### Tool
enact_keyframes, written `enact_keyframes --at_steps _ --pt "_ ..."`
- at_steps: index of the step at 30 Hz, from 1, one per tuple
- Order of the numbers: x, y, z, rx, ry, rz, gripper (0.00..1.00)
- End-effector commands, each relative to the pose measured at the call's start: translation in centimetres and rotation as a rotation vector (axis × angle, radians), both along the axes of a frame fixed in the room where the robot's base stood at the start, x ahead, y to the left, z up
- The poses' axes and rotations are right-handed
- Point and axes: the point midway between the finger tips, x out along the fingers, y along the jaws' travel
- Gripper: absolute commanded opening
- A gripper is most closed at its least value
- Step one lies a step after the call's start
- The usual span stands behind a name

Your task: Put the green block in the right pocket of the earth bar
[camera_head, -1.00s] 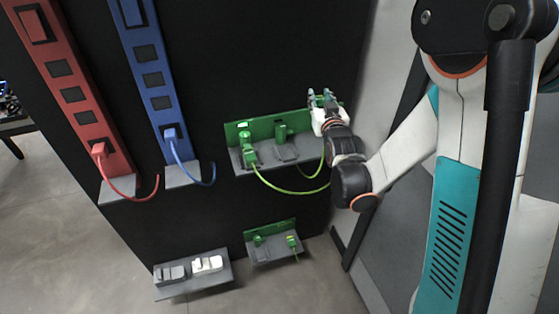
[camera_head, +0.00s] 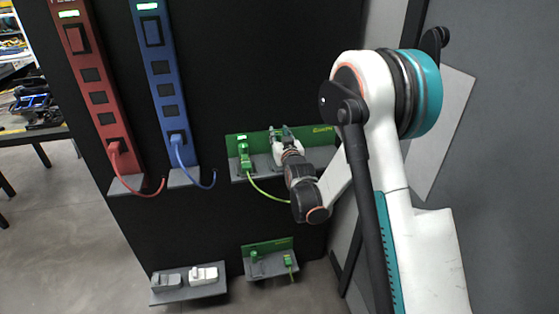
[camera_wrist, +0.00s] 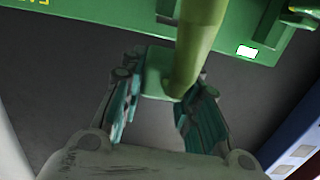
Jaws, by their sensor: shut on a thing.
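The earth bar (camera_head: 322,128) is a green panel with a grey shelf on the black wall; its green back also shows across the top of the wrist view (camera_wrist: 80,18). A green plug with a green cable (camera_head: 245,157) sits in its left part. My gripper (camera_head: 281,135) is at the middle of the bar. In the wrist view my gripper (camera_wrist: 160,82) is shut on the green block (camera_wrist: 155,72), with a thick green stem rising from it toward the camera. In the head view my gripper hides the block. The right part of the shelf is largely behind my arm.
A red bar (camera_head: 88,72) and a blue bar (camera_head: 158,70) with plugs and cables stand left. Below are a shelf with grey and white blocks (camera_head: 204,275) and a small green-backed shelf (camera_head: 268,247). The green cable (camera_head: 266,192) runs toward my wrist.

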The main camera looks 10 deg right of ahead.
Motion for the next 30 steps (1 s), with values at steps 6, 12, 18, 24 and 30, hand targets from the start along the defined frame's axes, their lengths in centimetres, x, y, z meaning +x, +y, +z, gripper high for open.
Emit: enact_keyframes --at_steps 6,12,18,24,30 --pt "0.0 0.0 -3.3 0.000 0.000 0.000 0.04" --pt "0.0 0.0 -4.4 0.000 0.000 0.000 0.04" --pt "0.0 0.0 -7.4 0.001 0.000 0.000 0.04" --pt "0.0 0.0 -7.8 0.001 0.000 0.000 0.04" --pt "0.0 0.0 -8.0 0.001 0.000 0.000 0.04"
